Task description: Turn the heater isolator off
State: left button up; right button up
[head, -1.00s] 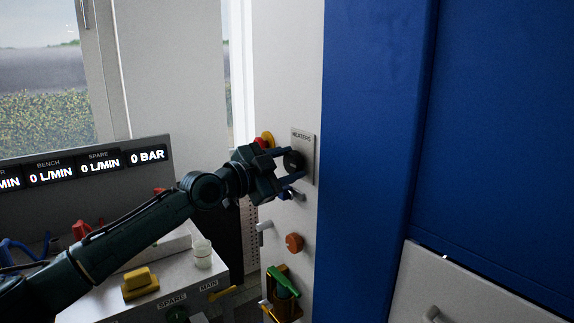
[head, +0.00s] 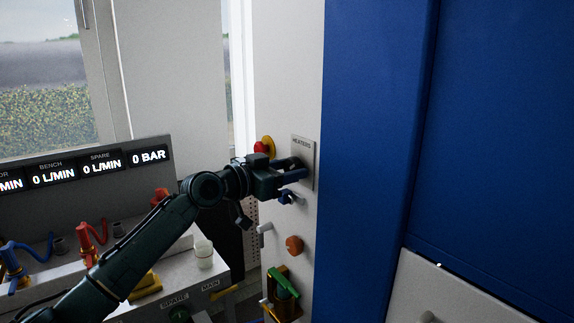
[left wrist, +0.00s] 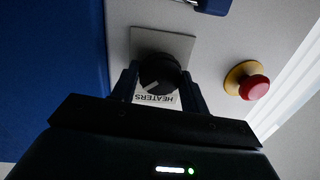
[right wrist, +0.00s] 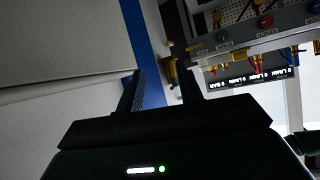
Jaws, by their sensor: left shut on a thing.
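The heater isolator is a round black knob (left wrist: 160,72) with a white pointer mark, on a grey plate (left wrist: 172,43) labelled HEATERS. The label reads upside down in the left wrist view. In the head view the plate (head: 307,150) is on the pale panel, and my gripper covers most of the knob. My left gripper (head: 299,168) is shut on the knob, with one finger on each side of it in the left wrist view (left wrist: 159,82). My right gripper (right wrist: 160,85) is open and empty, away from the panel. It is outside the head view.
A red emergency button (left wrist: 254,87) on a yellow base sits beside the plate. A bench with displays (head: 100,163) stands left; a blue column (head: 365,150) stands right.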

pick_arm(q)
jog(key=n+p, duration=0.2)
jog(key=n, duration=0.2)
jog(key=shift+r+g, duration=0.15)
jog(key=shift+g, duration=0.15)
jog(key=shift+n+p, duration=0.45)
jog(key=shift+n, duration=0.55)
jog(key=shift+n+p, duration=0.3)
jog(key=shift+n, duration=0.3)
jog(key=shift+a+n+h+p, duration=0.1)
jog(key=shift+n+h+p, duration=0.25)
jog(key=shift+n, duration=0.55)
pick_arm(e)
jog(key=shift+s+d+r+h, duration=0.1)
jog(key=shift+d+r+h, duration=0.4)
jog(key=shift+r, duration=0.45)
jog(key=shift+d+f+g, duration=0.1)
jog(key=shift+d+g, duration=0.1)
jog(key=shift+g, duration=0.1)
pick_arm(q)
jog(key=o, duration=1)
